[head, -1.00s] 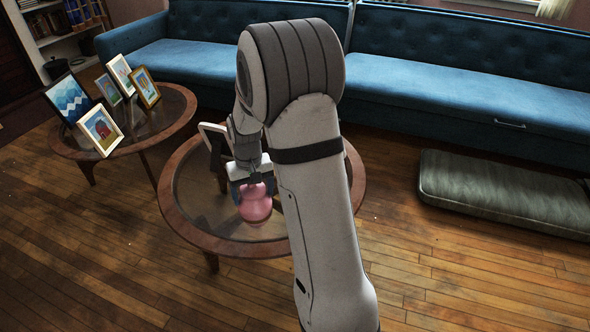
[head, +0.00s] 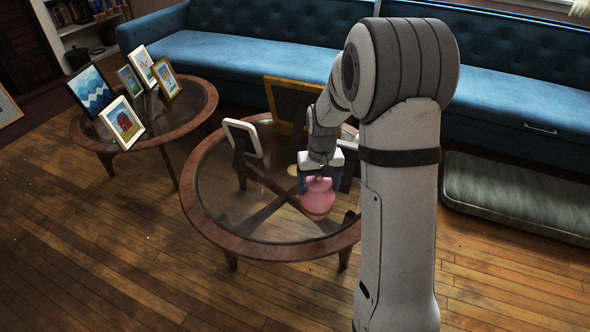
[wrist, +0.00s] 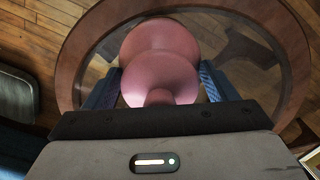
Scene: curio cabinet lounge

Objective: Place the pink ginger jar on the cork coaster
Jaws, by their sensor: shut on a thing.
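The pink ginger jar (head: 318,197) is held in my gripper (head: 319,180) above the round glass-topped table in the head view. In the wrist view the jar (wrist: 160,62) sits between the two blue fingers of my gripper (wrist: 158,86), which are shut on it. I cannot tell whether the jar's base touches the glass.
The round table (head: 205,219) also bears a white picture frame (head: 243,138) and a wooden frame (head: 292,82). A second round table (head: 203,106) at left holds several pictures. A blue sofa (head: 240,55) and a green cushion (head: 510,194) lie behind and right.

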